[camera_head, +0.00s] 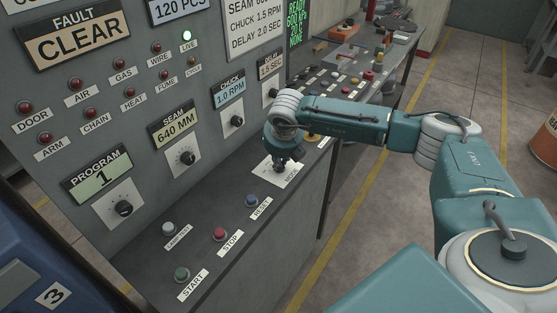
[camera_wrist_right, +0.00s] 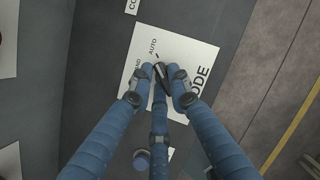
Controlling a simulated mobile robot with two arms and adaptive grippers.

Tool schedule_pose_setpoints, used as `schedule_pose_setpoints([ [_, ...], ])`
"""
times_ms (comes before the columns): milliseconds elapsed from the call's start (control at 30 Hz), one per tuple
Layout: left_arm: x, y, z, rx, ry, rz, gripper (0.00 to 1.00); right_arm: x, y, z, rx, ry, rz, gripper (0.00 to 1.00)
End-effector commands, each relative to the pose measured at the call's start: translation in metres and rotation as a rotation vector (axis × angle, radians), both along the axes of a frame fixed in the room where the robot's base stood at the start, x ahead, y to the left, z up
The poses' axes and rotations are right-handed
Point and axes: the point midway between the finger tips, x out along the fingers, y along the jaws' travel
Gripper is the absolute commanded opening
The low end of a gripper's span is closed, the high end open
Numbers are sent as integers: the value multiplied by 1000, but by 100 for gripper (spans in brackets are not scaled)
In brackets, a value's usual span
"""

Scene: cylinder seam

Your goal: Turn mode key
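The mode key is a small dark knob (camera_wrist_right: 162,73) on a white plate (camera_wrist_right: 184,52) marked AUTO, a partly covered second word, and MODE. The plate also shows in the head view (camera_head: 291,171) on the sloping console. My right gripper (camera_head: 284,163) points down at the plate, its arm coming in from the right. In the wrist view its blue fingers (camera_wrist_right: 162,76) come together around the key and look closed on it, hiding much of it. The key's upper end lies near the AUTO side; its exact angle is hard to tell. My left gripper is not in view.
Blue RESET (camera_head: 251,199), red STOP (camera_head: 219,234), white LAMP TEST (camera_head: 168,229) and green START (camera_head: 181,274) buttons sit left of my right gripper. The upright panel (camera_head: 150,120) with knobs and lamps stands behind. Open floor lies to the right, beyond the console edge.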

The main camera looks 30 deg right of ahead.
Motion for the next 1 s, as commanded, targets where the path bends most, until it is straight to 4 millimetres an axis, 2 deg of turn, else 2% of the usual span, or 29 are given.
schedule_pose_setpoints([
  [167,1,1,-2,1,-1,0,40,0,-1,0,0,-1,11,0],
  [367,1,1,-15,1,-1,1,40,0,-1,-3,1,-1,75,0],
  [700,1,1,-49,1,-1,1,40,-1,-2,-4,0,-4,334,0],
  [1000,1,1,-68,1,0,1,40,-2,-2,-2,0,-3,572,0],
])
